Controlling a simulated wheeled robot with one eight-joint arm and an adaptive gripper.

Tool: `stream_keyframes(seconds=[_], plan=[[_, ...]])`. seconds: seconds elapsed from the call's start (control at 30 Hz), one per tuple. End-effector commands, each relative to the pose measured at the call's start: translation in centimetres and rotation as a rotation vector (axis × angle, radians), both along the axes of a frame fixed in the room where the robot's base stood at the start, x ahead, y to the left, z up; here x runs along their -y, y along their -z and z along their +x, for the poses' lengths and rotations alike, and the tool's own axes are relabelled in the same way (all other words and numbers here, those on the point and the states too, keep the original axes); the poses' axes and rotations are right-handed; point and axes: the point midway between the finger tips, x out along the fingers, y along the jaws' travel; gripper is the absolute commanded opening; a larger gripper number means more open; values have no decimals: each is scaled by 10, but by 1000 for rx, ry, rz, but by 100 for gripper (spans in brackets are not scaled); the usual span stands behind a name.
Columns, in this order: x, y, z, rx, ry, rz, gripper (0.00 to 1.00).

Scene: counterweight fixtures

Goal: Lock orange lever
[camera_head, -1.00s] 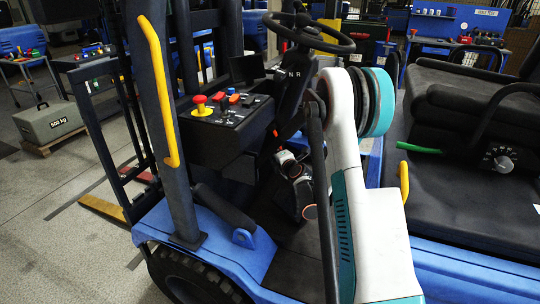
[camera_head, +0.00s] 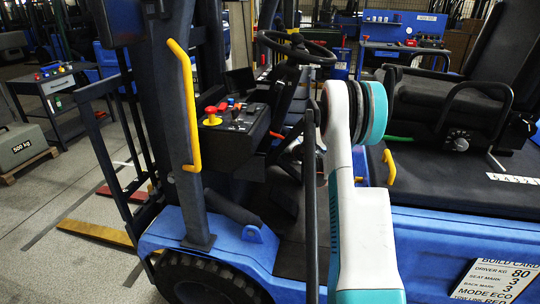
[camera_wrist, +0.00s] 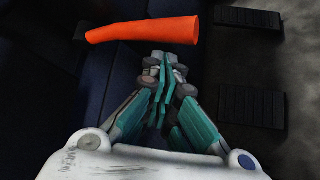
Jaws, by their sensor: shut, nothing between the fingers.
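The orange lever (camera_wrist: 140,31) lies across the upper part of the wrist view, its thick end to the right and its narrow end to the left. A small orange piece (camera_head: 276,135) beside the control console in the head view may be the same lever. My gripper (camera_wrist: 165,62) has its teal fingers closed together and empty. The fingertips are just below the lever's right half in the wrist view. I cannot tell whether they touch it. In the head view my arm and the truck's dark parts largely hide the gripper.
Two ribbed black pedals (camera_wrist: 252,106) lie right of the gripper. The console (camera_head: 232,120) with a red knob, the steering wheel (camera_head: 295,46) and the yellow grab handle (camera_head: 186,105) surround the cab. A black seat (camera_head: 462,105) stands on the right.

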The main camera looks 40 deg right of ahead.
Motion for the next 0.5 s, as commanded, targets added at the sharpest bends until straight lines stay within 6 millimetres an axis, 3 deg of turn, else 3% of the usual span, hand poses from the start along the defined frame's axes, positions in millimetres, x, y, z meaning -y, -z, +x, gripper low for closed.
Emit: stream_keyframes(seconds=[0.5], plan=[[7,-17,-8,1,0,1,0]])
